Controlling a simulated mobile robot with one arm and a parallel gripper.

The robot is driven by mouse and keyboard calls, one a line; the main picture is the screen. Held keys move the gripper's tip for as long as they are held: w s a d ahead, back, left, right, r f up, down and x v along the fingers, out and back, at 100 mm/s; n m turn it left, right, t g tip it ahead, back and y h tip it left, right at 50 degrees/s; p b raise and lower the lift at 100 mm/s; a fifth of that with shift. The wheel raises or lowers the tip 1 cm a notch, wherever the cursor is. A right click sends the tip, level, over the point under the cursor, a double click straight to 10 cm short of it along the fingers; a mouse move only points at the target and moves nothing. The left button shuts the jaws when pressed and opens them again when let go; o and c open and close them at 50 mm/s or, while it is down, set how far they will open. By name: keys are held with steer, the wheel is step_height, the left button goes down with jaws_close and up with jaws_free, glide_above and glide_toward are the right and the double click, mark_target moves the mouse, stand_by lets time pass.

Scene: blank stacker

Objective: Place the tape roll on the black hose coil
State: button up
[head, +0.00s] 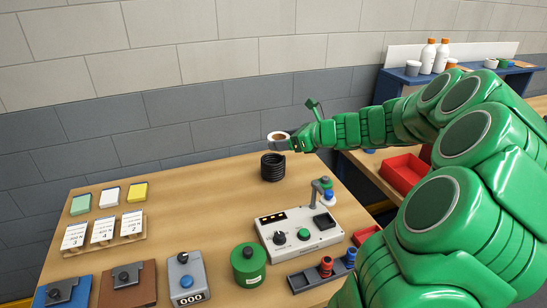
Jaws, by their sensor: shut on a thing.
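The tape roll (278,136) is a small ring with a white rim and a brown inside. My gripper (289,141), at the end of my green arm, is shut on it and holds it up in the air. The gripper's fingers are small and partly hidden by the tape roll.
A control box (297,231) with a grey post and a green canister (248,265) stand in front of the coil. Cards on a wooden rack (104,231) are at left. A red bin (402,174) is on another table at right. The table's back middle is clear.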

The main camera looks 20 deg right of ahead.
steer(key=w+d+f, duration=0.2)
steer(key=w+f, duration=0.2)
steer(key=w, duration=0.4)
glide_above(277, 158)
steer(key=f, duration=0.5)
steer(key=shift+s+a, duration=0.15)
steer(key=shift+s, duration=0.25)
steer(key=shift+w+f, duration=0.4)
steer(key=shift+f, duration=1.6)
steer(key=shift+f, duration=0.2)
steer(key=o, duration=1.1)
steer(key=shift+c, duration=0.2)
steer(key=shift+r, duration=0.1)
